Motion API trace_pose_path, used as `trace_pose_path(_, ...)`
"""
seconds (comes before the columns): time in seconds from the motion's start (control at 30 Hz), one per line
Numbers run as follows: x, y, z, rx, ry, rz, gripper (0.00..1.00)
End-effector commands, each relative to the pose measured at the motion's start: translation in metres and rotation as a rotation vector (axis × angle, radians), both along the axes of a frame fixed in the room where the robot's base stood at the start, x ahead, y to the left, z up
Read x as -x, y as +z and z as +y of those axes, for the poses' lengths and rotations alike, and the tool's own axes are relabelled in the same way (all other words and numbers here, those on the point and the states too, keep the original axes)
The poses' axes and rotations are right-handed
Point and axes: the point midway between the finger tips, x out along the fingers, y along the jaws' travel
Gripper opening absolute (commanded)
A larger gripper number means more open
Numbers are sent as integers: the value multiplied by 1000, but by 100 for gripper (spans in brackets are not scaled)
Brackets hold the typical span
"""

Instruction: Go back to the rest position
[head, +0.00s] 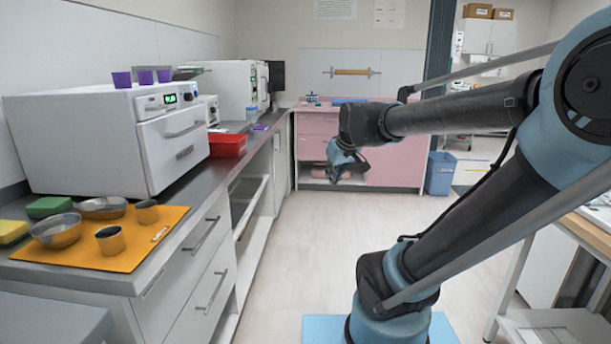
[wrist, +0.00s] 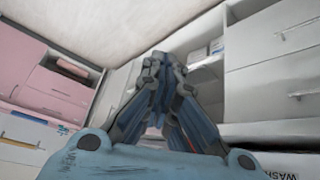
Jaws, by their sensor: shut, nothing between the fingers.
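My gripper (head: 345,167) hangs in the open middle of the room in the head view, over the floor and in front of the pink cabinet (head: 398,155). It is clear of the counter on the left. In the wrist view my gripper (wrist: 158,72) has its fingers drawn together with nothing between them. The pink cabinet also shows at the left of the wrist view (wrist: 22,62), tilted.
The left counter (head: 150,262) holds an orange mat (head: 100,258) with metal bowls and cups, a white device (head: 80,140) with purple cups, and a red bin (head: 227,145). A blue bin (head: 440,174) stands at the back right. The middle floor (head: 290,240) is clear.

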Motion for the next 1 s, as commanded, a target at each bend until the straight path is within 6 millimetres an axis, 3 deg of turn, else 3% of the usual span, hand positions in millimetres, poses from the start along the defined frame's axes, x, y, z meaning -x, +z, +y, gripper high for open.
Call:
trace_pose_path(0.03, 20, -16, -16, 4, -43, 37, 0)
trace_pose_path(0.2, 84, -66, -59, 13, -189, 168, 0)
trace_pose_path(0.4, 152, -118, -91, 20, -343, 301, 0)
trace_pose_path(0.5, 174, -135, -99, 22, -395, 345, 0)
trace_pose_path(0.67, 190, -148, -103, 25, -434, 379, 0)
trace_pose_path(1.0, 191, -148, -104, 25, -436, 381, 0)
